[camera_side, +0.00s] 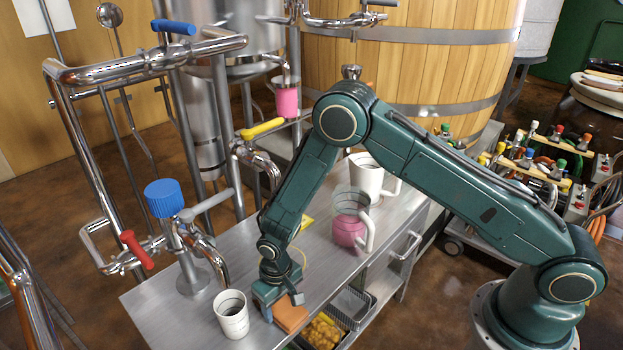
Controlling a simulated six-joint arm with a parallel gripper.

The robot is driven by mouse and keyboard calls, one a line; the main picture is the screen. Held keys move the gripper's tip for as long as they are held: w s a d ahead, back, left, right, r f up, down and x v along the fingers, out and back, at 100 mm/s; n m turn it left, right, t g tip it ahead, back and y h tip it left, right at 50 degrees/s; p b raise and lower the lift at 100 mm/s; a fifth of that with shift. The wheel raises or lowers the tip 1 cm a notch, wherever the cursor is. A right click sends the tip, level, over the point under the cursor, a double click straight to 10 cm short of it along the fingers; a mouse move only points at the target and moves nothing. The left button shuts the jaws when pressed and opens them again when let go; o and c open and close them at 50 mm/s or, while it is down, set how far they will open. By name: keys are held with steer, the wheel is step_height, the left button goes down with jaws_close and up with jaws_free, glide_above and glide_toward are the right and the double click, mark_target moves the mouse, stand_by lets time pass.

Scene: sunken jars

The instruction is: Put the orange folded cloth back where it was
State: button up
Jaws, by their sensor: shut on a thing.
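The orange folded cloth (291,318) is at the front part of the metal table (165,318), close to its right edge. My gripper (282,303) points down over the cloth and is shut on it. The gripper hides part of the cloth. I cannot tell whether the cloth rests on the table top or is held slightly above it.
A white cup (232,314) stands just left of the gripper. A pink-based jug (350,228) and a white mug (367,176) stand farther back. A tap with a blue cap (163,198) rises at the left. Trays with yellow items (322,333) sit below the right edge.

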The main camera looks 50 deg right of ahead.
mark_target(280, 303)
steer(key=shift+f, duration=0.15)
steer(key=o, duration=0.9)
steer(key=shift+r, duration=0.2)
steer(key=shift+r, duration=6)
